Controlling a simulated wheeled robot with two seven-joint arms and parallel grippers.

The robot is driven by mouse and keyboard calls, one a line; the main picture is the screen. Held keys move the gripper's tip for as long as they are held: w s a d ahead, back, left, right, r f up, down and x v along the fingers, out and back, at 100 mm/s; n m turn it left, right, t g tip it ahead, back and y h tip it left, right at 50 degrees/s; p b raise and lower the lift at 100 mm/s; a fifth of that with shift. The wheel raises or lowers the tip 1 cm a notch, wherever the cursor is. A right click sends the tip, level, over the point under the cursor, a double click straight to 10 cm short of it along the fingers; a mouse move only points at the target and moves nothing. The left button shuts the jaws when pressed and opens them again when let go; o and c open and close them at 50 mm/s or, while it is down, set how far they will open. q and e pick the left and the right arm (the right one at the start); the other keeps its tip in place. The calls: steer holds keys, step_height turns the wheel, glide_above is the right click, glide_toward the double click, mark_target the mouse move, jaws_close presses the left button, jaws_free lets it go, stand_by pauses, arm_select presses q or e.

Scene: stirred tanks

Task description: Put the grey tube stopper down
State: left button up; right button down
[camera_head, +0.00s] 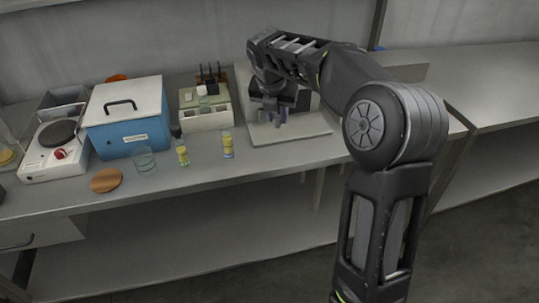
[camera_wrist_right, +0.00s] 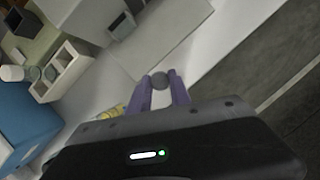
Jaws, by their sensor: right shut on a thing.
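The grey tube stopper (camera_wrist_right: 159,80) is a small round piece between the fingertips of my right gripper (camera_wrist_right: 160,85) in the right wrist view. The purple fingers touch it on both sides. In the head view my right gripper (camera_head: 273,117) points down over a pale flat board (camera_head: 295,137) on the bench. The stopper cannot be made out there. I cannot tell its height above the surface below. My left gripper is not in view.
A white holder (camera_head: 207,121) stands left of the board. Two tubes with yellow contents (camera_head: 228,146) (camera_head: 183,155), a glass beaker (camera_head: 144,160), a brown disc (camera_head: 106,180), a blue box (camera_head: 128,135) and a hotplate (camera_head: 52,158) are further left. The board's front part is clear.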

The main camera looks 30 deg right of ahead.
steer(key=shift+f, duration=3.15)
steer(key=shift+f, duration=1.85)
steer(key=shift+f, duration=0.1)
steer(key=shift+f, duration=0.1)
steer(key=c, duration=1.2)
jaws_free()
